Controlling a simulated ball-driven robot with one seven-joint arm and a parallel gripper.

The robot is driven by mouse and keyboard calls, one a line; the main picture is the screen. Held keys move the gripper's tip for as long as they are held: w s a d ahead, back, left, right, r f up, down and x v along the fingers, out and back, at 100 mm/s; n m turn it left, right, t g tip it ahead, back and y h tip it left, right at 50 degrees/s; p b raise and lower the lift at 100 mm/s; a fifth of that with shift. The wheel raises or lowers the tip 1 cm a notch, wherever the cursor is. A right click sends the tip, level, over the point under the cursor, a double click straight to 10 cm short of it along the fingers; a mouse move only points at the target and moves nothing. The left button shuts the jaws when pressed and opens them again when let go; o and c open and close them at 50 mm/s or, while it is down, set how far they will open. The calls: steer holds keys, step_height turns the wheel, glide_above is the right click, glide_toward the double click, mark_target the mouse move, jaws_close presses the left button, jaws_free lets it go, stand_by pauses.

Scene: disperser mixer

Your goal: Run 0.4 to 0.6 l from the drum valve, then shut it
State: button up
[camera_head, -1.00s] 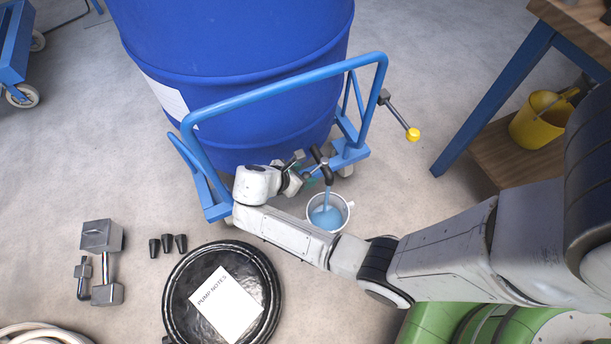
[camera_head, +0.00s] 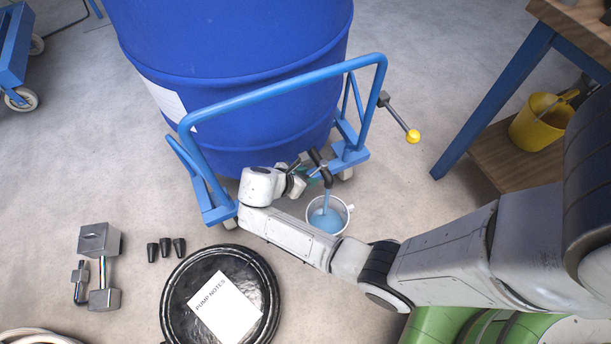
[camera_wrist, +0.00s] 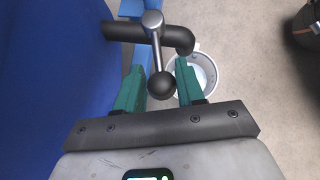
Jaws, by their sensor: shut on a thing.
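In the wrist view the spout (camera_wrist: 180,38) bends down over the jug (camera_wrist: 212,88). The valve lever (camera_wrist: 154,45) is a metal rod with a black ball knob (camera_wrist: 161,87). My gripper (camera_wrist: 160,76) is shut on the lever, its green fingers on either side of the knob; it also shows in the head view (camera_head: 306,176).
The blue cradle frame (camera_head: 280,88) stands close around my gripper. A yellow-knobbed bar (camera_head: 398,117) sticks out right. A black round lid (camera_head: 265,290) with a note, metal weights (camera_head: 98,240) and small black cones (camera_head: 166,248) lie left on the floor. A workbench (camera_head: 490,110) stands right.

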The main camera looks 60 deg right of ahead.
jaws_close()
steer(key=shift+w+d+r+m+g+p, duration=0.1)
steer(key=shift+w+d+m+g+p, duration=0.05)
steer(key=shift+w+m+g+p, duration=0.3)
steer(key=shift+w+d+m+g+y, duration=0.2)
steer(key=shift+w+m+g+y, duration=0.25)
steer(key=shift+m, duration=0.3)
steer(key=shift+w+d+m+g+y, duration=0.2)
steer(key=shift+m+g, duration=0.3)
steer(key=shift+m, duration=0.2)
steer(key=o, duration=0.9)
jaws_free()
steer(key=shift+c, duration=0.2)
